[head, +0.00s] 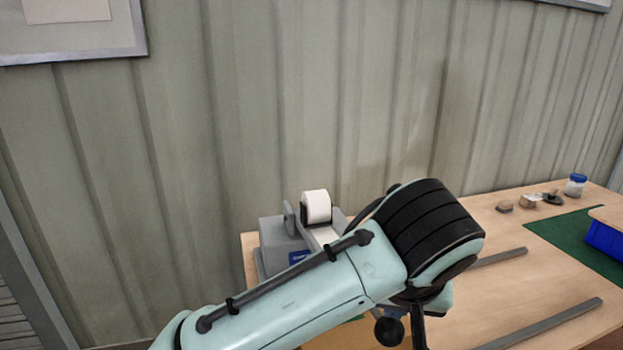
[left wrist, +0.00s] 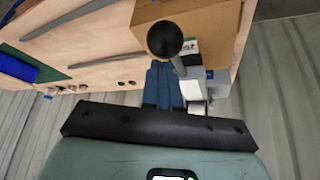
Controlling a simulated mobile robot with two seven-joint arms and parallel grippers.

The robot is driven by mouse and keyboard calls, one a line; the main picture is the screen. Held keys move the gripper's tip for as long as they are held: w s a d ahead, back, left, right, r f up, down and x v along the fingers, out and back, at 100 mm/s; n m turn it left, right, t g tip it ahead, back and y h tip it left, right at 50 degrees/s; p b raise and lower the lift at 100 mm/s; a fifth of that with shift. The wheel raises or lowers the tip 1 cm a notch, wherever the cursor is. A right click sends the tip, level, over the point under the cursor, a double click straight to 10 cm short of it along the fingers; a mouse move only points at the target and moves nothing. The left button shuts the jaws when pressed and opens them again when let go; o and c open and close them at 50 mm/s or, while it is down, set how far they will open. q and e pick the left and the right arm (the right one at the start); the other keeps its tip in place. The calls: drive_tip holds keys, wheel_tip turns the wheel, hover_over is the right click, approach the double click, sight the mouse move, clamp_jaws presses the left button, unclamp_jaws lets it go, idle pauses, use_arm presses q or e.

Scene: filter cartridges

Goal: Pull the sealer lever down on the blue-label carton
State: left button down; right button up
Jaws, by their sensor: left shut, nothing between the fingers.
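The tape sealer (head: 270,240) is a grey machine with a white roll, at the table's back-left corner. It also shows in the left wrist view (left wrist: 196,90). Its lever ends in a black ball knob (left wrist: 165,39), also seen below my wrist in the head view (head: 388,331). A brown carton (left wrist: 215,18) is beside the lever in the left wrist view; its printed label (left wrist: 189,47) is partly hidden by the lever. My left gripper (left wrist: 165,66) is shut and empty, its blue fingers pointing toward the knob; contact cannot be told. My right gripper is not in view.
Grey rails (head: 545,322) lie on the wooden table (head: 500,285). A green mat (head: 560,238), a blue bin (head: 606,241), a jar (head: 575,185) and small items are at the right. A ribbed wall stands behind. My left arm hides much of the sealer and carton.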

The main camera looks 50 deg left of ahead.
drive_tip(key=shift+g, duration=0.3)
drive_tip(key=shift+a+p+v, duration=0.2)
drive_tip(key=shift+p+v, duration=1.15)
drive_tip(key=shift+p, duration=0.55)
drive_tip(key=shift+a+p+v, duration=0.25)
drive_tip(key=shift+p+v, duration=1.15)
drive_tip(key=shift+p, duration=0.45)
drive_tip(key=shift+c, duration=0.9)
use_arm(q)
drive_tip(key=w+a+r+p, duration=0.2)
drive_tip(key=a+r+p, duration=0.2)
drive_tip(key=r+p, duration=0.45)
drive_tip(key=w+a+r+p, duration=0.25)
drive_tip(key=r+p, duration=0.25)
drive_tip(key=r, duration=0.7)
drive_tip(key=s+d+r+p, duration=0.4)
drive_tip(key=s+d+r, duration=0.1)
drive_tip(key=d+r, duration=0.15)
drive_tip(key=s+d, duration=0.5)
drive_tip(key=d, duration=0.5)
drive_tip(key=shift+s+d, duration=0.15)
drive_tip(key=shift+d, duration=0.15)
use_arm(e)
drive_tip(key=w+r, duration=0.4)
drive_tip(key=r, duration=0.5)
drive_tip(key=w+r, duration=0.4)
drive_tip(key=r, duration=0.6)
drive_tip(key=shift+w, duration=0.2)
use_arm(q)
drive_tip(key=shift+f, duration=0.1)
